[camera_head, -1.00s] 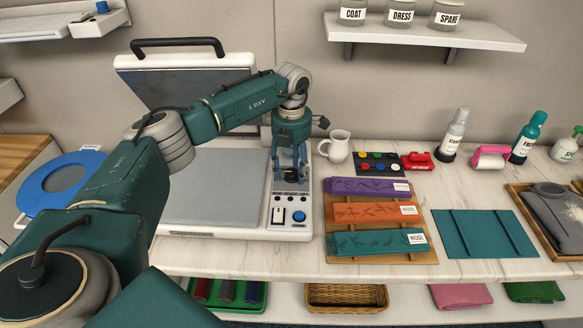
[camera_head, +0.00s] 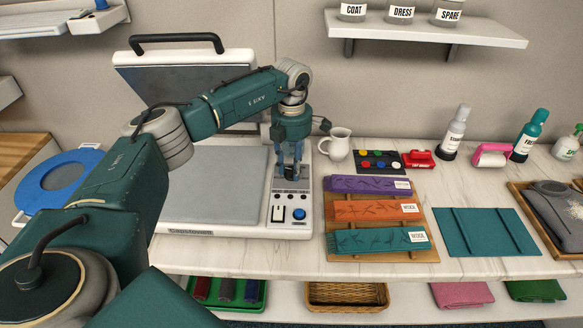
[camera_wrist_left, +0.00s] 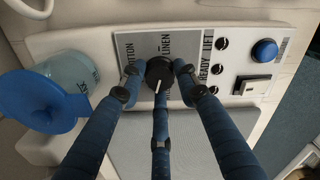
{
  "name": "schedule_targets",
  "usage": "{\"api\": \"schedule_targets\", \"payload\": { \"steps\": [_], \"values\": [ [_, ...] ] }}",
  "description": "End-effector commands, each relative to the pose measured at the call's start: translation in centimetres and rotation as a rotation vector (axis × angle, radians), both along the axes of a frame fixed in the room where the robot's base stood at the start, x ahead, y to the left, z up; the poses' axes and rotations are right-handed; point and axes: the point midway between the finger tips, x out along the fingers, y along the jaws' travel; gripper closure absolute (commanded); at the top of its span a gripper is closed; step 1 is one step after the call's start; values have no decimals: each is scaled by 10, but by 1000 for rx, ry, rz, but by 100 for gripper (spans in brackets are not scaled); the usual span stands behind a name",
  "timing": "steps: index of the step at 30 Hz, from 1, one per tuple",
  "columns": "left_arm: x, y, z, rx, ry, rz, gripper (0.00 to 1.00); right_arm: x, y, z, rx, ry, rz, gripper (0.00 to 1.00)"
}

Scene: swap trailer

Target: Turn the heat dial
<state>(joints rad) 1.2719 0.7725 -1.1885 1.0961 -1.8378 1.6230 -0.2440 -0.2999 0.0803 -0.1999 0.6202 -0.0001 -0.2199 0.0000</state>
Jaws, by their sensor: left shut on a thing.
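The heat press (camera_head: 215,185) stands on the counter at the left with its lid raised. Its control panel is on the right side. The black heat dial (camera_wrist_left: 158,70) has a white pointer mark and sits on a grey plate with fabric words such as LINEN around it. My left gripper (camera_head: 290,172) reaches down onto the dial from above. In the left wrist view, the blue fingers of my left gripper (camera_wrist_left: 160,82) are closed around the dial, two at its sides and one below it in the picture. The fingers hide part of the plate's lettering. My right gripper is out of view.
A blue button (camera_wrist_left: 264,51), a rocker switch (camera_wrist_left: 252,86) and small black indicators lie beside the dial. A white jug (camera_head: 336,144) stands close to the right of the press. A board with folded fabric (camera_head: 375,212) lies further right.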

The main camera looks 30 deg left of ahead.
Motion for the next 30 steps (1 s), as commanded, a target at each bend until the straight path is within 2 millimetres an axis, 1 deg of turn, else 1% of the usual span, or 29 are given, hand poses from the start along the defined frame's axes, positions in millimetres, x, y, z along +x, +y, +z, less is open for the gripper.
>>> {"api": "schedule_targets", "payload": {
  "steps": [9, 18, 24, 30],
  "values": [
    [1, 0, 0, 0, -3, -298, 95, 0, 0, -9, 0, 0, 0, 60],
    [1, 0, 1, -1, -4, -548, 95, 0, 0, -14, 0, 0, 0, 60],
    [1, 0, 1, -1, -4, -665, 95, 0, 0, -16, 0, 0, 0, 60],
    [1, 0, 1, 0, -4, -733, 95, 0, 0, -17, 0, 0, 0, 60]
  ]
}}
